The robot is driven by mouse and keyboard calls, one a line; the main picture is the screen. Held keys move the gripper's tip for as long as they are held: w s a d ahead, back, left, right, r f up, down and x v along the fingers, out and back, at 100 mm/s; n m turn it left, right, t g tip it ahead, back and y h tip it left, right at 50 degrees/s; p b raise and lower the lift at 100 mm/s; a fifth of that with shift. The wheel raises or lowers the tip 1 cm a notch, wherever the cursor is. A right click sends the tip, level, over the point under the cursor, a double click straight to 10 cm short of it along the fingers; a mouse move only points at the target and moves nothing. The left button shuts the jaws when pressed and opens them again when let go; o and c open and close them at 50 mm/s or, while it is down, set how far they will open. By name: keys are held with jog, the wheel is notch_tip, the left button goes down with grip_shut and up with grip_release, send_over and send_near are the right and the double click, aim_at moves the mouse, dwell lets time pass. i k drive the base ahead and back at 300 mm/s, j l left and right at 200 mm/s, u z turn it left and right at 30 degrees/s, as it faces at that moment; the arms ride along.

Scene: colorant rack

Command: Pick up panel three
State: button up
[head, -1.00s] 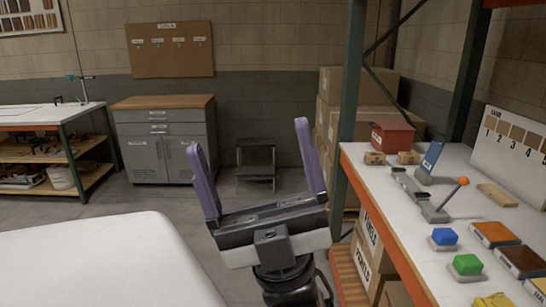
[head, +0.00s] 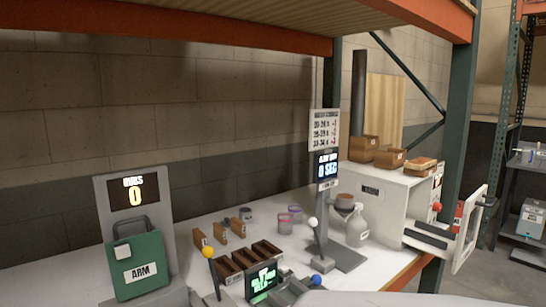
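I cannot identify panel three in the current head view. The numbered board and flat coloured panels from the earlier view are out of the picture. Several small brown wooden pieces (head: 222,233) stand on the white bench (head: 200,282), behind a dark brown slotted rack (head: 243,260). I cannot read any number on them. My gripper is not in the current view.
A green box marked ARM (head: 137,266) stands under a counter display (head: 134,195) at left. A sign post with a timer screen (head: 327,170), a spray bottle (head: 356,228) and a white machine with an open door (head: 388,205) are at right. Orange beams cross above.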

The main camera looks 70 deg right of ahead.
aim_at(420, 163)
jog(key=z, duration=2.85)
jog(key=i+l, duration=0.1)
